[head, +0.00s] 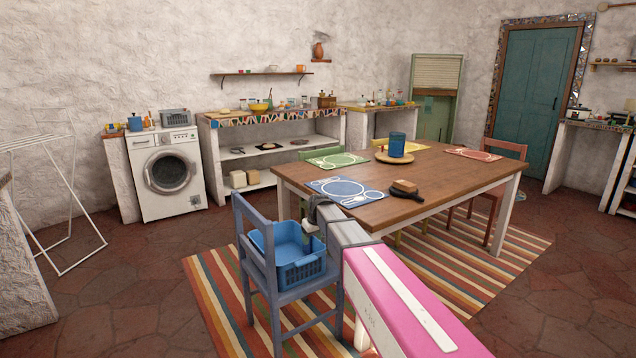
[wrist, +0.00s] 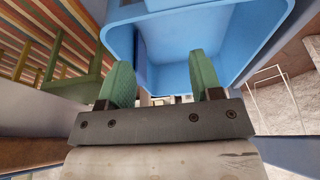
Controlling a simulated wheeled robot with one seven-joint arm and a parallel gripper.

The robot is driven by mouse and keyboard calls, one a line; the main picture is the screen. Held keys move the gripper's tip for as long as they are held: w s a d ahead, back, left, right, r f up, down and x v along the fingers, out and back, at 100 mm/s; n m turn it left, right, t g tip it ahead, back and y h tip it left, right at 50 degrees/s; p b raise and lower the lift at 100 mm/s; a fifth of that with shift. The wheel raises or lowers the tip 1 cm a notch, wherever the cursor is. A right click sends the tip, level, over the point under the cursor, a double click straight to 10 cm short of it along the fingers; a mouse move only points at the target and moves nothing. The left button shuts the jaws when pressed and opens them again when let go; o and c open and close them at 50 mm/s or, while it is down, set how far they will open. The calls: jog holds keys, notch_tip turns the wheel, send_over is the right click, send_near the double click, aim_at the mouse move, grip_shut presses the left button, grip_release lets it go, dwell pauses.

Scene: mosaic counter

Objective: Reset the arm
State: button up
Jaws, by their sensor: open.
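My arm reaches forward from the bottom of the head view, with my gripper (head: 308,228) at its far end, over the blue chair (head: 297,295) beside the table. In the wrist view my gripper (wrist: 163,78) is open, its two green finger pads apart with nothing between them. A blue basket (head: 302,270) sits on the chair's seat, right by the gripper. In the wrist view the basket's inner wall and rim (wrist: 205,20) fill the top middle, close beyond the fingers. Whether the fingertips touch the basket cannot be told.
The wooden table (head: 450,170) stands right behind the gripper, with a blue placemat (head: 345,190), a brush-like object (head: 404,189) and a blue cup (head: 397,145) on it. A striped rug (head: 220,300) lies below. Open floor lies left of the chair.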

jog(key=s+d+f+m+g, duration=0.1)
jog(key=s+d+f+m, duration=0.1)
jog(key=s+d, duration=0.5)
jog(key=s+d+f+m+g+h, duration=0.1)
jog(key=s+d+f, duration=0.3)
jog(key=s, duration=0.9)
jog(key=s+d+f+m+h, duration=0.1)
jog(key=s+d+f+m, duration=0.2)
jog(key=s+d, duration=0.7)
jog(key=shift+s+d+f+m+g, duration=0.15)
jog(key=shift+s+f+m+g, duration=0.15)
jog(key=shift+s+f+g, duration=0.1)
